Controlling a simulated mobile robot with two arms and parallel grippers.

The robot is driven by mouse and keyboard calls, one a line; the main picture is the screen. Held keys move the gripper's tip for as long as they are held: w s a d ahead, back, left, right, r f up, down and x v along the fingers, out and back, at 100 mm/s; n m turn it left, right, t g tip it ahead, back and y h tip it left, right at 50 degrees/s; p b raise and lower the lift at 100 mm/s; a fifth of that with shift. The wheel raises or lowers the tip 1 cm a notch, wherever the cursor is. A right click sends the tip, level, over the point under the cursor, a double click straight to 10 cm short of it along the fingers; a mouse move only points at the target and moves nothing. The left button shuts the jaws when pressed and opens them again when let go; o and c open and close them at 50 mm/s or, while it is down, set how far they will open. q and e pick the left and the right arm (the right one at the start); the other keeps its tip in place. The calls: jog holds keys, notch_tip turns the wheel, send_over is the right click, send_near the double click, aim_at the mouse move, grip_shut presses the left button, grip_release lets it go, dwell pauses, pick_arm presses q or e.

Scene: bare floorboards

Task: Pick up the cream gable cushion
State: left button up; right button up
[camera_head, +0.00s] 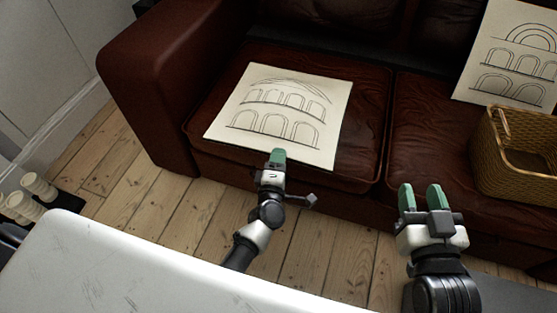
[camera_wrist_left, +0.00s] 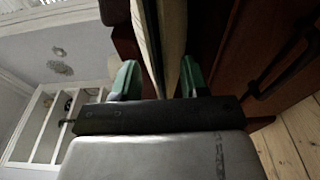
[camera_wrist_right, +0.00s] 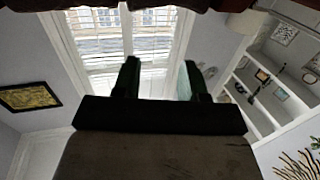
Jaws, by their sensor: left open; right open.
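A cream cushion (camera_head: 280,110) printed with dark line-drawn arches under a low curved, gable-like top lies on the left seat of the sofa. A second cream cushion (camera_head: 515,60) with arches under a rounded top leans at the back right. My left gripper (camera_head: 277,157) is at the near edge of the left cushion. In the left wrist view, the edge of this cushion (camera_wrist_left: 173,45) shows between the open fingers, and I cannot tell whether they touch it. My right gripper (camera_head: 421,198) is open and empty in front of the sofa, apart from both cushions.
The dark red leather sofa (camera_head: 150,75) has a broad arm at the left. A wicker basket (camera_head: 515,165) stands on the right seat, below the second cushion. A white surface (camera_head: 120,275) fills the lower left. Bare floorboards (camera_head: 330,245) show in front of the sofa.

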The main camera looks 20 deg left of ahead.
pick_arm(q)
jog(key=s+d+p, duration=0.1)
jog(key=s+p, duration=0.1)
jog(key=s, duration=0.8)
jog(key=shift+s, duration=0.4)
pick_arm(e)
notch_tip(320, 180, down, 6)
jog(key=s+d+g+h, duration=0.1)
jog(key=s+g, duration=0.1)
jog(key=g, duration=0.3)
jog(key=shift+s+d+r, duration=0.2)
jog(key=shift+s+d, duration=0.1)
pick_arm(q)
jog(key=shift+d, duration=0.1)
